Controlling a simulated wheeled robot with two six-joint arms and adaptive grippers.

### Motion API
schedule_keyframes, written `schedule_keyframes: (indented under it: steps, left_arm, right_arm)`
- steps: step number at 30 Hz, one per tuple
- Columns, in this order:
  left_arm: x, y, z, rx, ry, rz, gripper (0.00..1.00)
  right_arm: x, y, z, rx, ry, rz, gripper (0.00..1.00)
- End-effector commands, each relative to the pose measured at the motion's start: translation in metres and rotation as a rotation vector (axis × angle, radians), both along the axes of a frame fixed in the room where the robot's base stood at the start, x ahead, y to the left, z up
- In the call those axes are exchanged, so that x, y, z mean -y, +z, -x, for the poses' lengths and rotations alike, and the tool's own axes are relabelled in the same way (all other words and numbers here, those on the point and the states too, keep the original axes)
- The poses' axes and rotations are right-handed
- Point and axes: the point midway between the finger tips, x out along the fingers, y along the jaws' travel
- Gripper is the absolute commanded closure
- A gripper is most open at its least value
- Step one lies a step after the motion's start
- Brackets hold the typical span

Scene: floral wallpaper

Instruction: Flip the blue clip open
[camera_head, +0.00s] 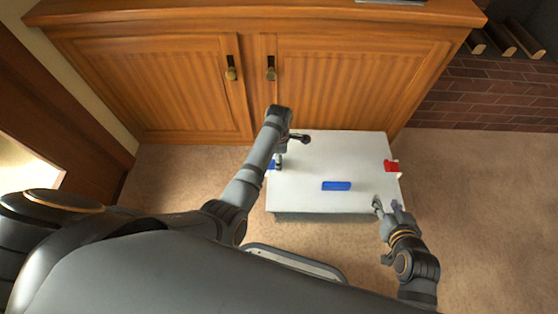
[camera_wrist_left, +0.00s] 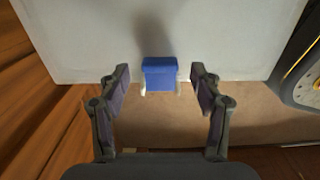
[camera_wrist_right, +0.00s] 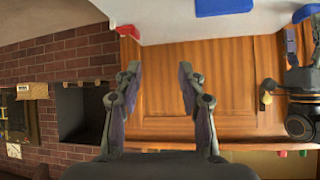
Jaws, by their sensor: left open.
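The white box (camera_head: 310,155) sits on the carpet in front of the wooden cabinet. The blue clip (camera_head: 271,165) is at its left edge, partly hidden by my left gripper (camera_head: 279,161). In the left wrist view the blue clip (camera_wrist_left: 159,74) shows at the box's edge, centred between the two spread fingertips; I see no contact. Whether the clip is open or shut is hard to tell. My right gripper (camera_head: 386,206) is open and empty near the box's front right corner. Its fingers also show apart in the right wrist view (camera_wrist_right: 160,70).
A red clip (camera_head: 392,166) is on the box's right edge. A blue handle-like bar (camera_head: 336,186) is towards the box's front. The wooden cabinet (camera_head: 340,85) stands close behind the box. Carpet (camera_head: 480,190) to the right is clear, with a brick hearth (camera_head: 470,95) beyond.

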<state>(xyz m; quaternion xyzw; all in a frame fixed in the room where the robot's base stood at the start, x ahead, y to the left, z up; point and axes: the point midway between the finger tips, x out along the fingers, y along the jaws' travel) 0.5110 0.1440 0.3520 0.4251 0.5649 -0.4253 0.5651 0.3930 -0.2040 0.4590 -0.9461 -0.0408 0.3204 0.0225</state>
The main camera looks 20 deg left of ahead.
Motion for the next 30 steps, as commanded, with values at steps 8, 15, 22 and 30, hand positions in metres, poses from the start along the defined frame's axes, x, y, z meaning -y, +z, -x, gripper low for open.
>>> schedule_keyframes:
  steps: [8,15,22,30]
  left_arm:
    - [0.000,-0.008,0.000,0.000,0.000,0.000,0.35]
    - [0.000,-0.013,0.000,-0.001,0.000,0.000,0.35]
    - [0.000,-0.016,0.000,-0.001,0.000,0.000,0.35]
    - [0.000,-0.016,0.000,0.000,0.000,0.000,0.35]
  right_arm:
    - [0.004,0.057,-0.041,0.275,-0.015,0.009,0.60]
    - [0.006,0.111,-0.062,0.502,-0.025,0.012,0.60]
    - [0.007,0.144,-0.069,0.634,-0.029,0.015,0.60]
    - [0.007,0.151,-0.070,0.659,-0.030,0.015,0.60]
